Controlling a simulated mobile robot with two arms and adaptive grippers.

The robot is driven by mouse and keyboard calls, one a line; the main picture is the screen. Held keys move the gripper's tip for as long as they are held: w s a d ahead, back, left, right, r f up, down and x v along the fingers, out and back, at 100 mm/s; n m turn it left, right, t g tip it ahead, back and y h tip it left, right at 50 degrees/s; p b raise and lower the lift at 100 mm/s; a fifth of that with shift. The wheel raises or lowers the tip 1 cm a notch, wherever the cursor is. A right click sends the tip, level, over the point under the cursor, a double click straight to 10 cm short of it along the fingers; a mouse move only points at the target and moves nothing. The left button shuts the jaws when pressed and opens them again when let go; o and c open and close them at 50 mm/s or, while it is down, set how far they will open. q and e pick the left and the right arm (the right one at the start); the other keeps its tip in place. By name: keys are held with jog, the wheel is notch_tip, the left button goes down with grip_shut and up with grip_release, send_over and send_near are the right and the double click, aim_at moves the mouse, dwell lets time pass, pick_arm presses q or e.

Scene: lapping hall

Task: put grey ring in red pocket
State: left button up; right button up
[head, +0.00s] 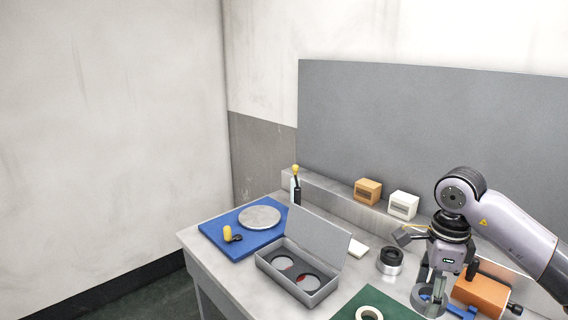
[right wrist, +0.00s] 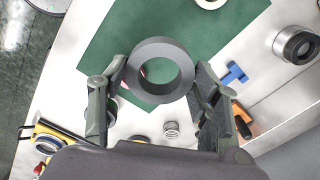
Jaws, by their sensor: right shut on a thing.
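The grey ring (right wrist: 184,68) is a thick, dark flat ring held between the two fingertips of my right gripper (right wrist: 160,78) in the right wrist view. In the head view the grey ring (head: 418,302) shows at the lower right, under my right gripper (head: 432,288), which is shut on it above the bench. An open grey case (head: 268,266) with a raised lid stands left of the gripper, well apart from it. It has two round pockets (head: 307,283) with small red patches showing; I cannot tell which one is the red pocket. My left gripper is out of view.
A green mat (head: 352,313) with a pale ring (head: 369,314) lies between case and gripper. A black-and-silver cylinder (head: 390,261), an orange block (head: 482,293) and a blue piece (right wrist: 234,73) are nearby. A blue mat (head: 222,233) with a grey disc (head: 260,217) is farther left.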

jog(key=s+a+f+n, duration=0.3)
jog(key=s+a+n, duration=0.2)
jog(key=n, duration=0.6)
jog(key=s+a+f+n, duration=0.4)
jog(key=s+a+n, duration=0.2)
jog(key=n, duration=0.5)
jog(key=shift+s+a+f, duration=0.25)
jog(key=shift+s+f, duration=0.05)
jog(key=shift+s, duration=0.95)
